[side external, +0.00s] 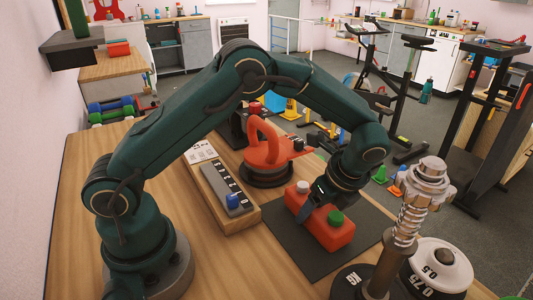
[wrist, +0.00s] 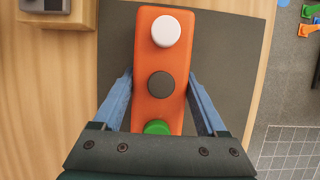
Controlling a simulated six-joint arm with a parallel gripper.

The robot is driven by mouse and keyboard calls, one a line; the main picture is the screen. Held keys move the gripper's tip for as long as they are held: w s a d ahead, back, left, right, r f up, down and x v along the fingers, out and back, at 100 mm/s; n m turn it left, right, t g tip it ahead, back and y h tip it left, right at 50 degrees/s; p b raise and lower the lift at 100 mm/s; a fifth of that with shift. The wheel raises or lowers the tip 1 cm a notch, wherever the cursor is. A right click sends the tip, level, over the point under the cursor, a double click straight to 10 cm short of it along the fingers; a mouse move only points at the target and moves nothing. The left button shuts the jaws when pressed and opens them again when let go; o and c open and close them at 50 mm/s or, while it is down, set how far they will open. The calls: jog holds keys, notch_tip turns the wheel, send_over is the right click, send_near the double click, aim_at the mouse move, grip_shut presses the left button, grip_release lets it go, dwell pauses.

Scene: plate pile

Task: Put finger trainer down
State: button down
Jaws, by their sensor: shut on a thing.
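The finger trainer, an orange-red block with a white, a dark and a green button, shows in the side external view (side external: 337,239) and the wrist view (wrist: 150,58). My gripper (side external: 317,219) is shut on it from above, with one blue finger along each long side in the wrist view (wrist: 160,88). The block is level, over the dark square mat (side external: 292,247). I cannot tell whether its underside touches the mat. The near end of the block, past the green button, is hidden by my gripper in the wrist view.
A wooden stand (side external: 242,215) with a grey button strip is left of the mat. A red kettlebell-like thing (side external: 270,145) stands behind. A metal dumbbell bar (side external: 411,215) and weight plates (side external: 438,268) stand close on the right. Bare mat surrounds the block.

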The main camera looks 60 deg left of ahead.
jog(key=shift+f, duration=0.1)
grip_release()
jog(key=v, duration=1.2)
jog(key=shift+a, duration=0.1)
jog(key=s+a+r+n+t+h, duration=0.3)
jog(key=s+a+r+n, duration=0.1)
jog(key=s+r+n, duration=0.4)
jog(key=s+a+f+n+t+h, duration=0.1)
jog(key=s+f+n, duration=0.3)
jog(key=s+n, duration=0.4)
jog(key=shift+s+a+f+n+t+h, duration=0.2)
jog(key=shift+f+n+t+h, duration=0.1)
jog(key=shift+n+t, duration=0.6)
